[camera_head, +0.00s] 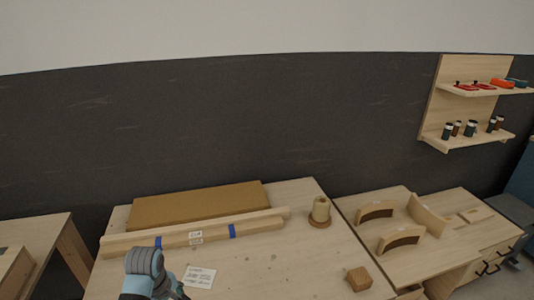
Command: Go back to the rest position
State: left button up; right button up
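My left arm (146,270) comes up from the bottom edge, left of the middle, in front of the workbench (300,262). Its rounded grey joint is in clear view. A small dark part (181,291) beside it at the bottom edge seems to belong to my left gripper, but its fingers are cut off or hidden, so I cannot tell their opening. No thing is seen held. My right arm and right gripper are not in view.
The workbench holds a brown board (200,205), wooden bars with blue tape (262,225), a white card (199,277), a spool (320,210) and a wooden block (358,278). Curved pieces (400,238) lie on the right bench. A shelf (440,90) hangs on the wall.

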pick_arm(q)
jog(key=s+f+m, duration=0.2)
jog(key=s, duration=0.1)
jog(key=s+f+m, duration=0.1)
jog(key=shift+s+a+f, duration=0.15)
jog(key=shift+s, duration=0.25)
jog(key=s+r+m+t, duration=0.3)
jog(key=s+m, duration=0.9)
jog(key=s, duration=0.6)
notch_tip(320, 180, down, 20)
jog(key=s+g+b, duration=0.1)
jog(key=b, duration=0.1)
jog(key=s+a+f+n+g+b, duration=0.1)
jog(key=s+f, duration=1.3)
jog(key=f, duration=0.1)
jog(key=shift+s+a+f+g+y, duration=0.15)
jog(key=shift+a+g+y, duration=0.05)
jog(key=shift+g+y, duration=0.1)
